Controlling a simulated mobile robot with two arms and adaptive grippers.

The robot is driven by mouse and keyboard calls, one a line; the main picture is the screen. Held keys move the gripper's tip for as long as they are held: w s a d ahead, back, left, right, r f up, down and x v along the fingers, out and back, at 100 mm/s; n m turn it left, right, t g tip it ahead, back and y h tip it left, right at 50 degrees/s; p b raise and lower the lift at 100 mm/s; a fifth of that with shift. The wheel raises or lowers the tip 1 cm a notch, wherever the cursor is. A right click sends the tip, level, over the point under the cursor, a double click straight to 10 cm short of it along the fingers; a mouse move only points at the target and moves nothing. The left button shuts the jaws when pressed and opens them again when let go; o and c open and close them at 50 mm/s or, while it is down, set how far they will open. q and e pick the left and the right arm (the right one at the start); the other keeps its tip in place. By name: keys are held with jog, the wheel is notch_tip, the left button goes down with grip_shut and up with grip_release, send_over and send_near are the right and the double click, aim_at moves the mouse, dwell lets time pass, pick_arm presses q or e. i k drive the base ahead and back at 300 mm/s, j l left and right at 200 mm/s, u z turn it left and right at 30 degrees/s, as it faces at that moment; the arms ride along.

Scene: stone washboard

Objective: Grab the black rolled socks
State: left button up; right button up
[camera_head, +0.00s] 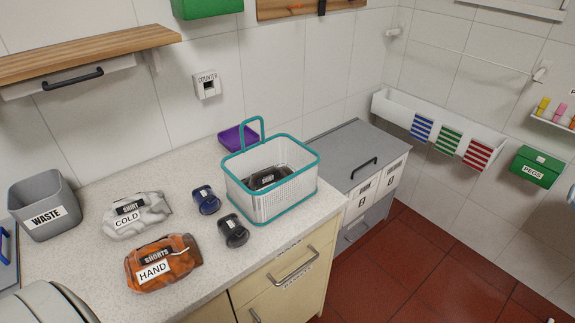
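The black rolled socks (233,231) lie on the speckled light counter (95,205), near its front edge. They are a small dark bundle with a pale tag on top. They sit just left of the white basket with the teal rim (292,200), and look apart from it. A similar dark blue roll (206,200) lies just behind and to the left of them. Neither of my grippers shows in the head view.
An orange bundle labelled HAND (185,262) and a grey bundle labelled COLD (153,222) lie to the left. A dark bundle (268,178) is in the basket. A waste bin (44,198) and a purple container (238,137) stand further back. A wooden shelf (85,55) overhangs the left.

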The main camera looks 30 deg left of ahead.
aim_at(235, 235)
jog(key=k+u, duration=0.1)
jog(key=u, duration=1.15)
jog(key=l, duration=0.95)
jog(key=k+l, duration=0.15)
jog(key=l, duration=0.85)
